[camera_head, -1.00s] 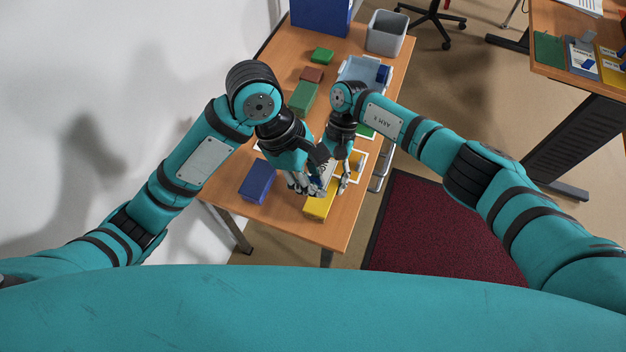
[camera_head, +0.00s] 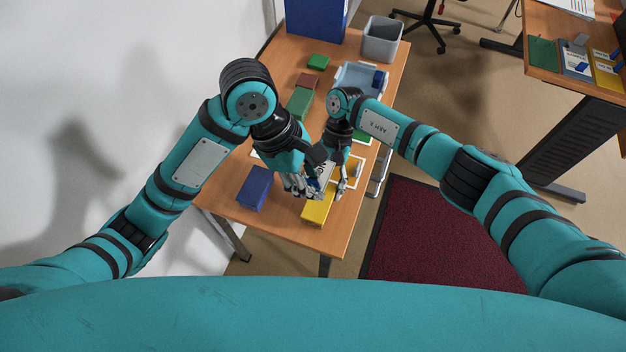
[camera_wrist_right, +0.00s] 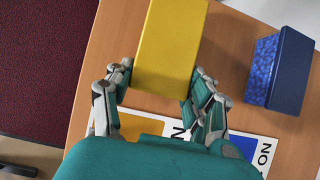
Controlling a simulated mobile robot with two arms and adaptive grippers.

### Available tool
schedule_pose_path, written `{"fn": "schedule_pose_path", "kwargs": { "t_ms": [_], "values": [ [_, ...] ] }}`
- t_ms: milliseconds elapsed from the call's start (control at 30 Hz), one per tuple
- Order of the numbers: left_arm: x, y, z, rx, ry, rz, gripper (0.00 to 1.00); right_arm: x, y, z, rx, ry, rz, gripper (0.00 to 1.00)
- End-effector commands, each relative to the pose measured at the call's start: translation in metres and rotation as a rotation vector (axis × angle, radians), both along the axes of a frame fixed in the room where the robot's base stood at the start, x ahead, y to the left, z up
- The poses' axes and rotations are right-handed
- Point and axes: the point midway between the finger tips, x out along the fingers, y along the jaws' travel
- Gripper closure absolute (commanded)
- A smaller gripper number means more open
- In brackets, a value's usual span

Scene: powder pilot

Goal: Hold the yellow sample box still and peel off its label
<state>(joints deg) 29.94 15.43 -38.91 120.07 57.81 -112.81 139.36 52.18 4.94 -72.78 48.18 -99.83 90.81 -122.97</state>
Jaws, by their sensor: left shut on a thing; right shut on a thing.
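The yellow sample box (camera_head: 318,210) lies near the table's front edge. In the right wrist view the yellow box (camera_wrist_right: 168,45) sits between the two fingers of my right gripper (camera_wrist_right: 158,98), which is shut on it; the face seen there is plain yellow. In the head view my right gripper (camera_head: 343,184) is at the box's far right. My left gripper (camera_head: 303,186) is beside the box's far left end, shut on a thin piece that seems to be the label. A white piece with dark letters (camera_head: 323,171) shows between the grippers; its contact with the box is hidden.
A blue box (camera_head: 255,187) lies left of the yellow box; it also shows in the right wrist view (camera_wrist_right: 281,70). Green and brown boxes, a light blue tray (camera_head: 350,76) and a grey bin (camera_head: 383,40) stand farther back. The table's front corner is bare.

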Motion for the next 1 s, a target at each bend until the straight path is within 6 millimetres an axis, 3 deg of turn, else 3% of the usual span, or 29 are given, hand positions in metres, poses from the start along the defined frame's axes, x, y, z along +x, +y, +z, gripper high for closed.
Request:
{"fn": "schedule_pose_path", "kwargs": {
  "t_ms": [33, 600, 1000],
  "values": [
    [0.000, 0.000, 0.002, 0.000, -0.001, -0.001, 1.00, -0.003, -0.003, -0.006, -0.010, 0.004, 0.000, 0.95],
    [0.000, 0.000, 0.030, 0.000, -0.002, -0.001, 1.00, -0.003, -0.003, -0.007, -0.010, 0.004, 0.000, 0.95],
    [0.000, 0.000, 0.034, 0.001, 0.000, -0.001, 1.00, -0.003, -0.003, -0.007, -0.010, 0.004, -0.001, 0.95]
  ]
}}
